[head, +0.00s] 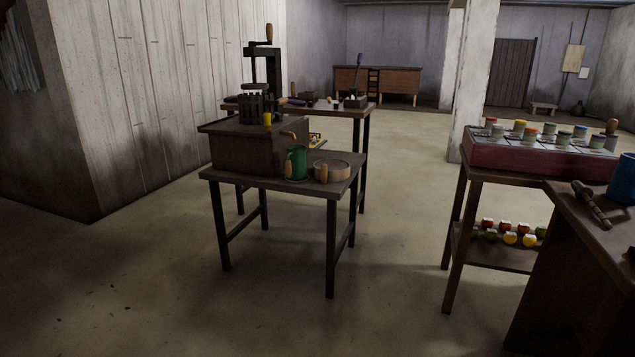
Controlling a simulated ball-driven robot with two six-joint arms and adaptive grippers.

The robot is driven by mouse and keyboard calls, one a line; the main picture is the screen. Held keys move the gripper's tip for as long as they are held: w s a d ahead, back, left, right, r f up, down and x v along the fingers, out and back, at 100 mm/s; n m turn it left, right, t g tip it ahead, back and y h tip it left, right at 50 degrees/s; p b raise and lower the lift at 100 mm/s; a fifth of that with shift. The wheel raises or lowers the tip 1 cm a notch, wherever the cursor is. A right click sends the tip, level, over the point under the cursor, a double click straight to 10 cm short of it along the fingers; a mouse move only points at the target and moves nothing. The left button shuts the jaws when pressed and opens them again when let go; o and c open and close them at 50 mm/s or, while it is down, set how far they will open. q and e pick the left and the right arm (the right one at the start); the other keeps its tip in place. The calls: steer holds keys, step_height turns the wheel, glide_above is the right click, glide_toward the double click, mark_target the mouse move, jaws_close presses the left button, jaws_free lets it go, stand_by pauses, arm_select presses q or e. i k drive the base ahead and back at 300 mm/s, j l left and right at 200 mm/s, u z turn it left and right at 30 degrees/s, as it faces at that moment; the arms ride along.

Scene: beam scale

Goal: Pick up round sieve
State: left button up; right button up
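The round sieve (338,166) appears to be the shallow, pale, round-rimmed thing near the right end of the small dark table (310,188) in the middle of the head view. A short wooden handle (322,174) stands in front of its left side.
A brown wooden box (245,148) fills the table's left part. At right, a stand holds a red tray (540,158) of jars, beside a wooden bench (600,235). The floor (390,285) between is clear.

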mark_target(331, 169)
steer(key=i+l+u, duration=1.05)
steer(key=i, duration=0.1)
